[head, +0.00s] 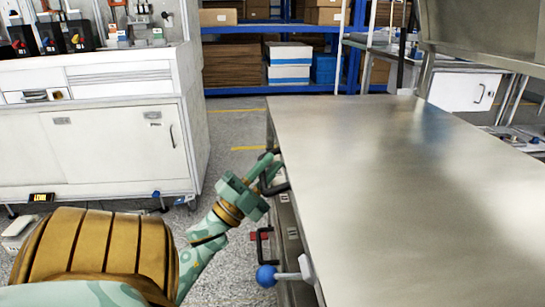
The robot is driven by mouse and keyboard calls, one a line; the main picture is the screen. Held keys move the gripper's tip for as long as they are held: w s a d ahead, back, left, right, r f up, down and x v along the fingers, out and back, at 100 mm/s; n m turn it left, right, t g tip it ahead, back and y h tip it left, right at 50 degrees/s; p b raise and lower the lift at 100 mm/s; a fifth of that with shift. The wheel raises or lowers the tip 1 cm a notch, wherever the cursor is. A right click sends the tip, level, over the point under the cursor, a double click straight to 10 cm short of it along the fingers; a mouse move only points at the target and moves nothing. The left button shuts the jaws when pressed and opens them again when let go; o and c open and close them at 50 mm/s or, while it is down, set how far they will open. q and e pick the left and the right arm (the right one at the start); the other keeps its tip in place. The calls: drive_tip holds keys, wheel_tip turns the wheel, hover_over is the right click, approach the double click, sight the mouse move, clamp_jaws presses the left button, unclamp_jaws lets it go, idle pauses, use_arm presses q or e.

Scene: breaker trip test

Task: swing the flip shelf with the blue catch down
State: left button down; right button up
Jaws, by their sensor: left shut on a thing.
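The wide brushed-steel surface (400,190) on the right looks to be the flip shelf; it lies level, its left edge running away from me. The blue catch (266,276), a ball on a short metal lever, sticks out at its near left side. A black handle (275,187) sits at the left edge, farther away. My left gripper (268,171), pale green with brown bands, is shut on this black handle; its fingers partly hide it. The catch is nearer to me than the gripper and apart from it. My right gripper is out of view.
Drawer fronts with another black handle (262,246) and a red patch show below the steel edge. A white cabinet (110,150) stands at the left, with grey floor (235,135) between. Blue shelving with boxes (290,60) is at the back.

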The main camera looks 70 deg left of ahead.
use_arm(q)
drive_tip(key=shift+s+a+f, duration=0.15)
drive_tip(key=shift+a+f, duration=0.05)
drive_tip(key=shift+f, duration=0.55)
drive_tip(key=c, duration=1.6)
unclamp_jaws()
drive_tip(key=shift+s, duration=0.1)
drive_tip(key=shift+o, duration=1)
drive_tip(key=shift+s+r, duration=0.15)
drive_tip(key=shift+s+a, duration=0.1)
drive_tip(key=shift+r, duration=0.1)
drive_tip(key=shift+s+f, duration=0.2)
drive_tip(key=shift+s, duration=0.05)
drive_tip(key=p+v, duration=0.3)
drive_tip(key=v, duration=1.2)
drive_tip(key=shift+s+d+f, duration=0.15)
drive_tip(key=shift+s+d, duration=0.15)
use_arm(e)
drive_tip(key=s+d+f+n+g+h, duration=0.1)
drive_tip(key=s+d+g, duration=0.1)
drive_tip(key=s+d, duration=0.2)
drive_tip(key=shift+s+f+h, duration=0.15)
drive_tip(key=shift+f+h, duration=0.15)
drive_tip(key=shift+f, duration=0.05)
